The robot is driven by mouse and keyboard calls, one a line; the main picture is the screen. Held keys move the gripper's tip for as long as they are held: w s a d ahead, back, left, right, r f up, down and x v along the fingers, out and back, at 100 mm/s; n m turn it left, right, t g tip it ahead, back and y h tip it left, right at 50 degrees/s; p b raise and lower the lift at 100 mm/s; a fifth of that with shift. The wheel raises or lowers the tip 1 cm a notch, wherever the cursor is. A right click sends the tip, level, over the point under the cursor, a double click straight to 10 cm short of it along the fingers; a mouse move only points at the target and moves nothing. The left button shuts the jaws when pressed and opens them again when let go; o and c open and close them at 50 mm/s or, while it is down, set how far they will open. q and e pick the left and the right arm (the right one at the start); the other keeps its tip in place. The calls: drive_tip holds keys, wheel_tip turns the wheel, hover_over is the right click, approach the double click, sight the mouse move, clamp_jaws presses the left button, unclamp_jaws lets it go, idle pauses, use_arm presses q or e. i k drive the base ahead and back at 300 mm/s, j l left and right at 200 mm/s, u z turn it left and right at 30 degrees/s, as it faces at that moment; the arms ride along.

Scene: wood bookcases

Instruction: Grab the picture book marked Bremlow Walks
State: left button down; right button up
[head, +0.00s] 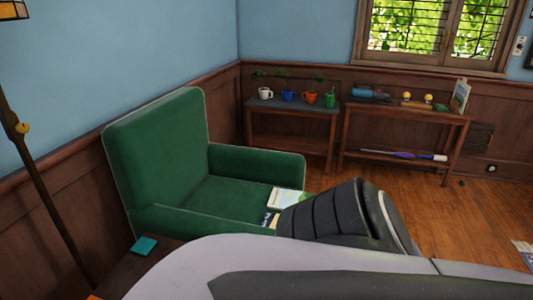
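A book with a pale cover (287,198) lies at the front of the green armchair's seat. Parts of my own body hide some of both. Another book (460,96) stands upright at the right end of the right shelf table. I cannot read a title on any of them, so I cannot tell which is Bremlow Walks.
The green armchair (155,150) stands at the left by the wall. A low table (290,106) with several mugs and a shelf table (400,112) line the back wall. A dark side table (115,272) holds a teal item (144,245). The wood floor (450,215) is open at right.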

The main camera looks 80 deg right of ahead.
sight(280, 199)
drive_tip(key=z, duration=1.15)
drive_tip(key=l+z, duration=0.15)
drive_tip(key=z, duration=0.3)
drive_tip(key=i+l+z, duration=0.15)
drive_tip(key=z, duration=0.35)
drive_tip(key=i+l, duration=0.75)
drive_tip(key=l, duration=0.25)
